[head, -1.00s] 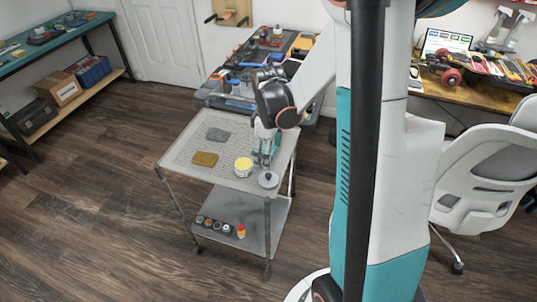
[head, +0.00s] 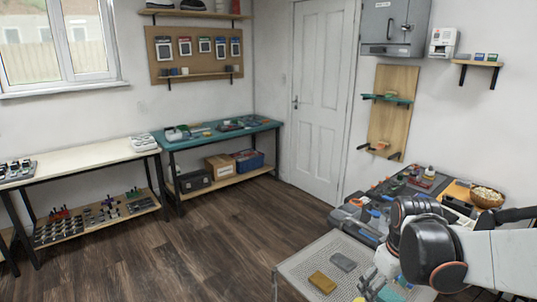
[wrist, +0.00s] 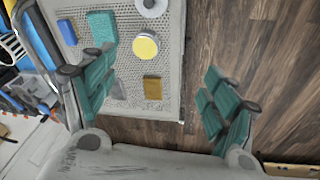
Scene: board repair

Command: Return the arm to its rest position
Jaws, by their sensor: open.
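My gripper (wrist: 156,75) is open and empty in the wrist view, its two teal-padded fingers spread wide above the perforated cart top (wrist: 172,60) and the floor. In the head view my gripper (head: 377,284) hangs over the right part of the cart (head: 296,268), partly cut off by the lower edge. My arm reaches in from the right, bent at a dark joint. A round yellow-topped tin (wrist: 145,46) and an ochre block (wrist: 152,88) lie on the cart between the fingers in the wrist picture. The ochre block also shows in the head view (head: 322,282).
A grey pad (head: 343,262) lies behind the ochre block. A cluttered workbench (head: 350,213) stands directly behind the cart, close to my arm. A teal bench (head: 180,143) and a white-topped bench (head: 80,155) line the far wall. Wooden floor (head: 190,240) is open on the left.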

